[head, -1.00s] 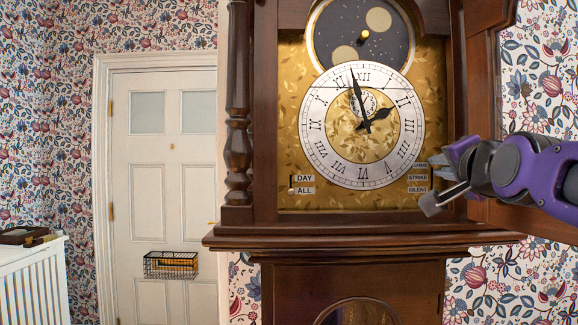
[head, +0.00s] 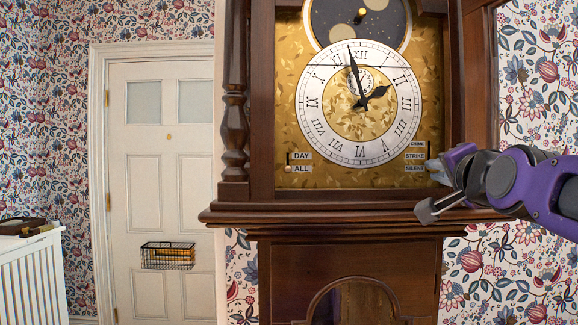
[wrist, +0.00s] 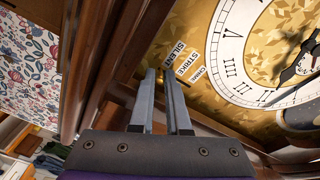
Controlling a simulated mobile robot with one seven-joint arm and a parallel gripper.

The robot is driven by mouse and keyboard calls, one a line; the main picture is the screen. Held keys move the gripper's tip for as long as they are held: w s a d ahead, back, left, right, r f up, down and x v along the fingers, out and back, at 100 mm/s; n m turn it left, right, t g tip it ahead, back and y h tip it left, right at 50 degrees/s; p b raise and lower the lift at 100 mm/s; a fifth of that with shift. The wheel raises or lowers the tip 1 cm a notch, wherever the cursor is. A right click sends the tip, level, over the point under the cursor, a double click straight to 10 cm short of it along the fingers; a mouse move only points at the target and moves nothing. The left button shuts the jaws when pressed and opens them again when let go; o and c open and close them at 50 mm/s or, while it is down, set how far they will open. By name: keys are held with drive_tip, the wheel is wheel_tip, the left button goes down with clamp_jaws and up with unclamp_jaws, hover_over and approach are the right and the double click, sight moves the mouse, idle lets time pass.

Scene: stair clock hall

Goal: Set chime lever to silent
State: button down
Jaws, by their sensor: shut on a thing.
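The chime labels (head: 415,156) read CHIME, STRIKE and SILENT from top to bottom, at the lower right of the gold clock dial. My gripper (head: 437,187) is beside them, level with or just below SILENT. In the wrist view my gripper (wrist: 163,76) has its two fingers close together, with their tips at the dial edge beside the SILENT and STRIKE labels (wrist: 187,64). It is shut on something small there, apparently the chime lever. The lever itself is hidden by the fingers, so its exact setting cannot be seen.
The clock's wooden door (head: 478,75) stands open at the right, close to my arm. A ledge (head: 330,212) runs below the dial. A second lever (head: 288,168) sits by the DAY and ALL labels at left. The clock hands (head: 358,80) are above.

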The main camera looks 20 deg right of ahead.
drive_tip(key=shift+f, duration=0.25)
drive_tip(key=c, duration=1.2)
unclamp_jaws()
drive_tip(key=shift+o, duration=0.2)
drive_tip(key=shift+r, duration=0.1)
drive_tip(key=v, duration=1.7)
drive_tip(key=shift+s, duration=0.2)
